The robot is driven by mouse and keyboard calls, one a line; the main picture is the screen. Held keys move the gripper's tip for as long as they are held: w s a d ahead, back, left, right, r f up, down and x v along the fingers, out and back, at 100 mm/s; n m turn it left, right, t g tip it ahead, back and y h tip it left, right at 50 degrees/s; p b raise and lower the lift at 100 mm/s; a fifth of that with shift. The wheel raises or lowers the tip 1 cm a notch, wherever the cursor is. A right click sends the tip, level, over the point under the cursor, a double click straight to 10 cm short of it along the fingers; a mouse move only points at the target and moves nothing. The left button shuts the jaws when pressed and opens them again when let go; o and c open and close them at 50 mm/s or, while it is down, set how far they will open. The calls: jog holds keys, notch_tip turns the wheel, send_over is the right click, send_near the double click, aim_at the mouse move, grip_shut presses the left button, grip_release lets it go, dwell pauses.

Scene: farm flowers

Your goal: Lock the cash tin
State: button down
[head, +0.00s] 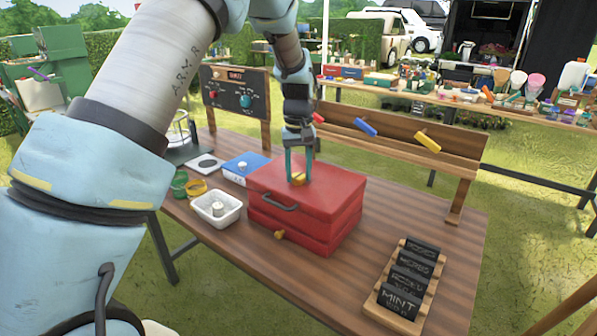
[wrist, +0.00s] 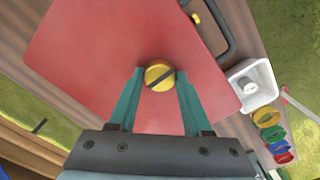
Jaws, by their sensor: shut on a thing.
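The red cash tin (head: 345,212) stands on the wooden table with its lid down. It has a dark handle (head: 281,201) and a small yellow piece (head: 280,234) on its front. A round yellow knob (wrist: 159,75) with a dark slot sits on the lid; the slot runs at a slant in the wrist view. My gripper (head: 299,176) points down from above the tin, its green fingers shut on the yellow knob, one on each side. The lid also fills the middle of the wrist view (wrist: 105,45). The knob is partly hidden by the fingers in the head view.
A white tub (head: 230,218), green and yellow rings (head: 197,187) and a blue box (head: 243,165) stand left of the tin. A rack of black labels (head: 378,310) lies at front right. A wooden rail (head: 440,165) with coloured pegs stands behind. Table right of the tin is clear.

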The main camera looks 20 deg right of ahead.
aim_at(298, 175)
dwell(0.5)
jog(key=shift+c, duration=1.7)
grip_release()
notch_tip(298, 175, up, 11)
jog(key=b, duration=0.2)
jog(key=shift+b, duration=0.35)
jog(key=shift+f, duration=0.1)
jog(key=w+a+f+n, duration=0.1)
jog(key=a+f, duration=0.2)
jog(key=a, duration=1.6)
jog(key=s+a+f, duration=0.2)
jog(key=s+a, duration=0.4)
jog(key=a, duration=0.3)
jog(key=s+a+f+n+t, duration=0.1)
jog(key=s+a+f, duration=0.2)
jog(key=s+a, duration=0.2)
jog(key=a, duration=0.3)
jog(key=shift+s+a+f+t, duration=0.3)
jog(key=shift+s+a+f, duration=0.05)
jog(key=shift+s+a, duration=0.05)
